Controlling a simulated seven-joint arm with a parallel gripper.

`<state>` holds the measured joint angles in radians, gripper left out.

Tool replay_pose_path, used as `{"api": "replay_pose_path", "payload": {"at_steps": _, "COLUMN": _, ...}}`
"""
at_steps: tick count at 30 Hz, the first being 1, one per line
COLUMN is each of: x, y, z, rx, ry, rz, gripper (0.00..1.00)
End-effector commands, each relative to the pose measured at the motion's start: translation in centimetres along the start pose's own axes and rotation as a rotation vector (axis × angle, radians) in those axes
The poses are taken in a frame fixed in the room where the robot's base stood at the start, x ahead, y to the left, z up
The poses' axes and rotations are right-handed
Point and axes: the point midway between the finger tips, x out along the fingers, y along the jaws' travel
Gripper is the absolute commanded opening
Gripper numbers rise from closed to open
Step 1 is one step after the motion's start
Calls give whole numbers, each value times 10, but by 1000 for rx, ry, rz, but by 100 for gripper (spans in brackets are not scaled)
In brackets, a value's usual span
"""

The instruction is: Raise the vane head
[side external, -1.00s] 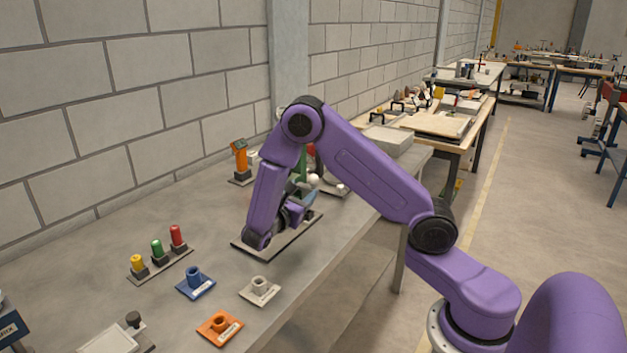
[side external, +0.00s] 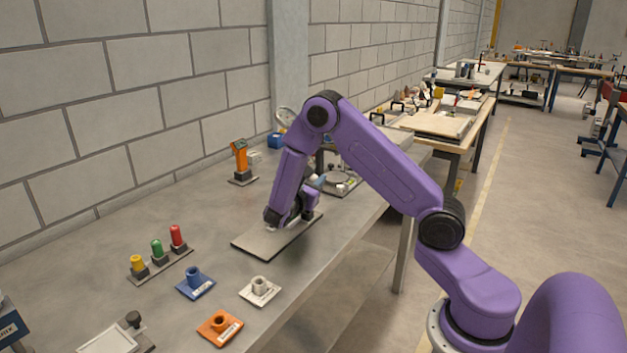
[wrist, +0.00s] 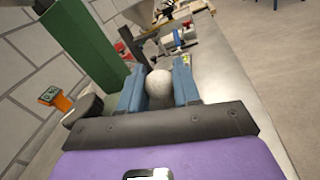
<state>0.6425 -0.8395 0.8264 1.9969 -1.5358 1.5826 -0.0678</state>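My gripper (wrist: 159,80) has its two blue fingers on either side of a pale ball (wrist: 160,88) in the wrist view. The ball fills the gap and appears to touch both fingers. A green upright column (wrist: 88,62) stands just left of the fingers. In the side external view, my gripper (side external: 309,203) is low over the far end of a flat grey plate (side external: 268,245). My arm hides the ball and column there.
An orange post (side external: 240,158) stands behind, near the wall. Yellow (side external: 137,263), green (side external: 157,249) and red (side external: 177,236) capped posts stand front left. Blue (side external: 195,281), white (side external: 260,289) and orange (side external: 220,325) socketed bases lie in front. A fixture with a round dish (side external: 341,178) stands beyond my gripper.

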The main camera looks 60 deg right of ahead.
Motion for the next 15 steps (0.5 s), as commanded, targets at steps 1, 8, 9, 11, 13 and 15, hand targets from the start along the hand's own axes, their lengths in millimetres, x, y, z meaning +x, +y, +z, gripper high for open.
{"api": "replay_pose_path", "payload": {"at_steps": 1, "x": 0, "y": 0, "z": 0, "rx": 0, "ry": 0, "rz": -1, "gripper": 13}}
{"api": "replay_pose_path", "payload": {"at_steps": 8, "x": 0, "y": 0, "z": 2, "rx": 0, "ry": 0, "rz": -2, "gripper": 0}}
{"api": "replay_pose_path", "payload": {"at_steps": 9, "x": 0, "y": 1, "z": 5, "rx": 1, "ry": 0, "rz": -2, "gripper": 0}}
{"api": "replay_pose_path", "payload": {"at_steps": 11, "x": 0, "y": 3, "z": 11, "rx": 3, "ry": -1, "rz": -3, "gripper": 0}}
{"api": "replay_pose_path", "payload": {"at_steps": 13, "x": 0, "y": 6, "z": 22, "rx": 5, "ry": -1, "rz": -2, "gripper": 0}}
{"api": "replay_pose_path", "payload": {"at_steps": 15, "x": 0, "y": 8, "z": 33, "rx": 6, "ry": -1, "rz": -2, "gripper": 0}}
